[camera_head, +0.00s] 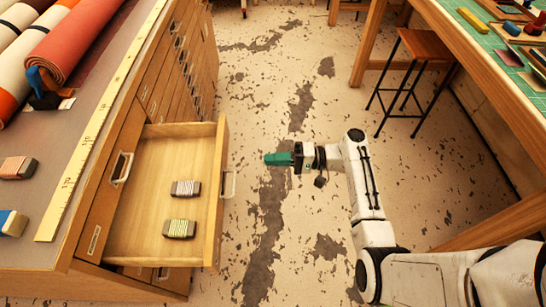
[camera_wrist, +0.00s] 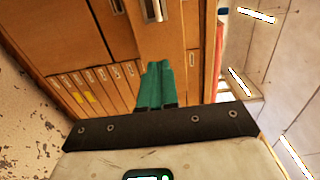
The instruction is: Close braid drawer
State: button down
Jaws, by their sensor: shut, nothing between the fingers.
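The wooden drawer (camera_head: 217,205) is pulled well out of the cabinet in the head view, its front panel facing right with a metal handle (camera_head: 229,184). Two wrapped braid bundles lie inside it, one grey and white (camera_head: 185,188) and one with greenish stripes (camera_head: 180,229). My gripper (camera_head: 268,159) is to the right of the drawer front, apart from it, with its teal fingers pointing left. The fingers also show in the wrist view (camera_wrist: 155,85), together and empty. A metal handle (camera_wrist: 152,10) on a wood front shows beyond them in that view.
The cabinet (camera_head: 165,75) has more shut drawers further back. Rolls (camera_head: 70,40), a yellow ruler (camera_head: 105,120) and small blocks lie on its top. A stool (camera_head: 425,44) and a workbench (camera_head: 480,60) stand at the right. The floor between is clear.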

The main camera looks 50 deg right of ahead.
aim_at(158, 169)
jog(key=p+x, duration=0.1)
jog(key=x, duration=1)
jog(key=shift+f, duration=0.1)
jog(key=b+x, duration=0.4)
jog(key=x, duration=0.7)
jog(key=b+x, duration=0.5)
jog(key=x, duration=0.7)
jog(key=shift+f+b, duration=0.2)
jog(key=shift+b, duration=0.1)
jog(key=shift+w+a, duration=0.4)
jog(key=shift+w+r+b, duration=0.1)
jog(key=shift+r+b, duration=0.15)
jog(key=shift+b, duration=0.05)
jog(key=shift+a+r, duration=0.1)
jog(key=shift+a, duration=0.05)
